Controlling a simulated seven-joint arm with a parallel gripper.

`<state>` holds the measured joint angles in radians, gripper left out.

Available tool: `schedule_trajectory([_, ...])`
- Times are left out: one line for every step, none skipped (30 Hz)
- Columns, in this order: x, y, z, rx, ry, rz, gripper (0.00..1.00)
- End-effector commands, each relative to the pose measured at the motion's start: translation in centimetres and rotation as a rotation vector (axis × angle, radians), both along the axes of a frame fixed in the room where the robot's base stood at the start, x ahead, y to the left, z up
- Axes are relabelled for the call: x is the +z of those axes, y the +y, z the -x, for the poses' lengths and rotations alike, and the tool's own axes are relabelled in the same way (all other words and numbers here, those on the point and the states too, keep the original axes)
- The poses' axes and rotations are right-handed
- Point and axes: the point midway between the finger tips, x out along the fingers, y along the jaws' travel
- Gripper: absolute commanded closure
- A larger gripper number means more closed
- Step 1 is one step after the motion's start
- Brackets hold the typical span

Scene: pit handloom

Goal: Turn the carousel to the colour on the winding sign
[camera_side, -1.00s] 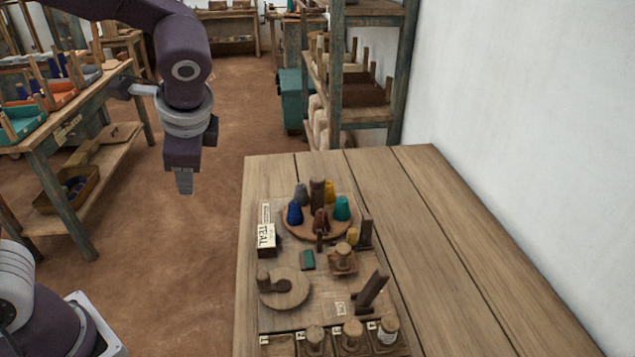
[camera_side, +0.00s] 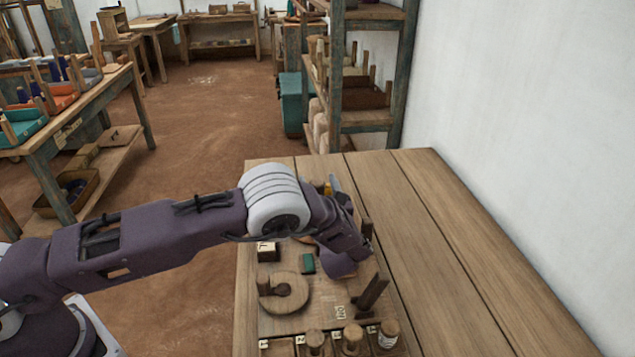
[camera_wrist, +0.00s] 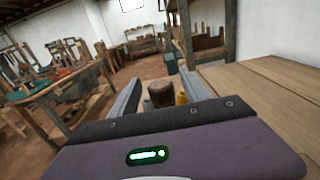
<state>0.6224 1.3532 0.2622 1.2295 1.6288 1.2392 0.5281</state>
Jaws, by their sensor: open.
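The carousel, with its colored cones, is almost wholly hidden behind my arm in the side view. A yellow cone (camera_side: 327,190) shows just past the arm, and also in the wrist view (camera_wrist: 181,98). The winding sign (camera_side: 267,251) stands left of the carousel; its lettering is mostly covered now, but it read TEAL in the earlier frame. My gripper (camera_wrist: 161,84) is open over the carousel. In the wrist view, a dark brown wooden post (camera_wrist: 161,95) stands between its two grey fingers; contact cannot be told.
A round wooden disc with a knob (camera_side: 284,292), a small green block (camera_side: 308,263) and a tilted dark post (camera_side: 371,294) lie nearer the front. The table's right side (camera_side: 470,270) is clear. A shelf (camera_side: 365,117) stands behind.

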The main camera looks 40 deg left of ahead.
Motion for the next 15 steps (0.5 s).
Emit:
schedule_trajectory([-0.01, 0.39, -0.29, 0.002, 0.000, 0.000, 0.45])
schedule_trajectory([-0.01, 0.49, -0.41, 0.002, 0.001, 0.001, 0.45])
schedule_trajectory([-0.01, 0.57, -0.52, 0.001, 0.001, 0.001, 0.45])
schedule_trajectory([-0.01, 0.61, -0.55, 0.000, 0.001, 0.000, 0.45])
schedule_trajectory([0.00, 0.61, -0.57, 0.000, 0.001, 0.000, 0.45])
schedule_trajectory([0.00, 0.61, -0.57, 0.000, 0.001, 0.000, 0.45])
schedule_trajectory([0.00, 0.61, -0.57, 0.000, 0.001, 0.001, 0.45])
schedule_trajectory([0.00, 0.60, -0.56, 0.000, 0.001, 0.001, 0.45])
schedule_trajectory([0.00, 0.61, -0.55, 0.001, 0.001, 0.001, 0.45])
schedule_trajectory([0.00, 0.61, -0.55, 0.001, 0.001, 0.001, 0.49])
schedule_trajectory([0.00, 0.61, -0.55, 0.001, 0.001, 0.001, 0.55])
schedule_trajectory([0.00, 0.61, -0.55, 0.001, 0.001, 0.001, 0.63])
schedule_trajectory([0.00, 0.61, -0.54, 0.001, 0.001, 0.001, 0.69])
schedule_trajectory([0.00, 0.61, -0.54, 0.001, 0.001, 0.001, 0.75])
schedule_trajectory([0.00, 0.61, -0.54, 0.001, 0.001, 0.001, 0.83])
